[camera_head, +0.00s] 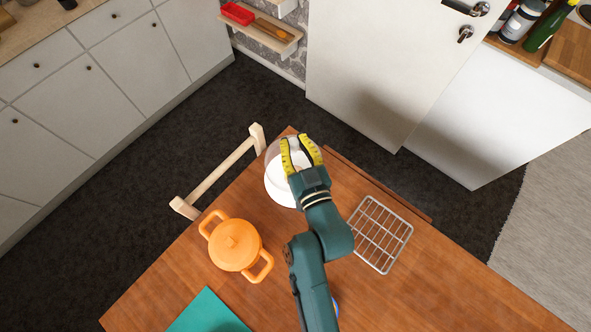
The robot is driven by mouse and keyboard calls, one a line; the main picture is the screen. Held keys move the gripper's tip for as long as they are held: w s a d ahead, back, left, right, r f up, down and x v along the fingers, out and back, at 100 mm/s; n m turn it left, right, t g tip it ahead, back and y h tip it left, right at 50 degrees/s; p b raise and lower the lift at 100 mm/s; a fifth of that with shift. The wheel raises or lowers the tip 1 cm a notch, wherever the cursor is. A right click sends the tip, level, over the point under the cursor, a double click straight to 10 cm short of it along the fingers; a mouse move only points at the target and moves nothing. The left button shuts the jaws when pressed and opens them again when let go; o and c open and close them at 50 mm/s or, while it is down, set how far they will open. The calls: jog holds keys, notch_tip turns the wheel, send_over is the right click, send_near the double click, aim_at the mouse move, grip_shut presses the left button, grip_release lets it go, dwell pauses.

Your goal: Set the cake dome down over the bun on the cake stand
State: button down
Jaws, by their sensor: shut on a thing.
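My gripper (297,143), with yellow fingers, is over the far corner of the wooden table and shut on the clear cake dome (273,152). The dome shows as a faint glassy outline around and below the fingers. The white cake stand (277,189) shows just below and left of the fingers, partly covered by my gripper and wrist. In this view the dome overlaps the stand's far side. I cannot tell the height gap between the dome and the stand. The bun cannot be made out; my gripper and arm hide part of the stand.
An orange lidded pot (235,245) stands left of my arm, and a wire rack (380,234) lies to the right. A teal mat (208,314) lies at the near edge. A wooden rail (219,172) runs beyond the table's left edge. A blue item is mostly hidden by my arm.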

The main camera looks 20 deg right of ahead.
aim_at(295, 161)
notch_tip(295, 161, down, 8)
jog(key=b, duration=0.3)
jog(key=shift+d+f, duration=0.1)
jog(key=shift+f, duration=0.15)
jog(key=shift+f+b, duration=0.15)
jog(key=shift+b, duration=0.15)
jog(key=c, duration=1)
grip_release()
jog(key=shift+c, duration=0.2)
